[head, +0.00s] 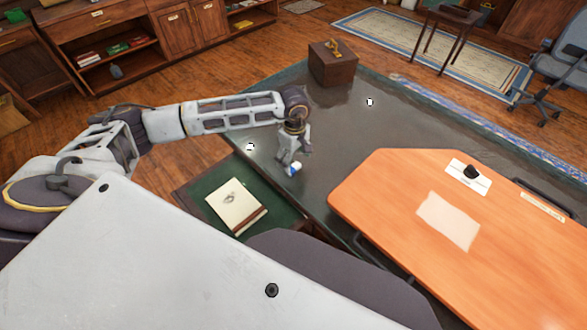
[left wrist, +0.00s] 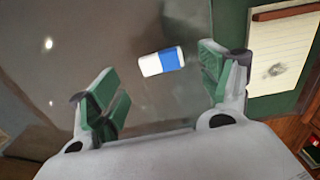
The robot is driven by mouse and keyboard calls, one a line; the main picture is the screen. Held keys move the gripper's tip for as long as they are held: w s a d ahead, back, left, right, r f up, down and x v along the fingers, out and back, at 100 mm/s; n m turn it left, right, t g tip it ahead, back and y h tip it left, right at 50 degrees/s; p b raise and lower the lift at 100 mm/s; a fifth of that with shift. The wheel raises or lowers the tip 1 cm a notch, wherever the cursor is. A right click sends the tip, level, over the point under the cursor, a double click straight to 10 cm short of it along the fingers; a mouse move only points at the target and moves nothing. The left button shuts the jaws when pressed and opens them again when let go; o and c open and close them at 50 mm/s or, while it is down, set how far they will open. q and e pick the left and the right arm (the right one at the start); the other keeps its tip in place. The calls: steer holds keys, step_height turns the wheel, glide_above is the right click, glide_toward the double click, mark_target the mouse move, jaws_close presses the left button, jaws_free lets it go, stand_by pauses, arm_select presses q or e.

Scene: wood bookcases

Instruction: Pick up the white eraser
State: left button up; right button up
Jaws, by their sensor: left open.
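The white eraser (head: 295,169), with a blue end, lies on the dark glossy tabletop (head: 335,125) below my left gripper (head: 291,158). In the left wrist view the eraser (left wrist: 149,66) lies slightly tilted between the two spread fingers, a little beyond their tips. My left gripper (left wrist: 158,88) is open with its green pads apart and nothing between them. In the head view the gripper is small and points down close to the eraser; I cannot tell the exact height gap. My right gripper is not in view.
A green surface (head: 195,186) with a notepad (head: 236,207) is at the tabletop's near left edge. An orange board (head: 375,200) covers the right part. A brown box (head: 332,66) stands at the far end. The tabletop around the eraser is clear.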

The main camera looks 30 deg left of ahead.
mark_target(294, 168)
arm_select(q)
step_height(294, 168, down, 4)
steer(key=shift+a+r+p, duration=0.1)
steer(key=shift+r+p, duration=0.05)
steer(key=shift+p, duration=0.15)
steer(key=shift+f, duration=0.3)
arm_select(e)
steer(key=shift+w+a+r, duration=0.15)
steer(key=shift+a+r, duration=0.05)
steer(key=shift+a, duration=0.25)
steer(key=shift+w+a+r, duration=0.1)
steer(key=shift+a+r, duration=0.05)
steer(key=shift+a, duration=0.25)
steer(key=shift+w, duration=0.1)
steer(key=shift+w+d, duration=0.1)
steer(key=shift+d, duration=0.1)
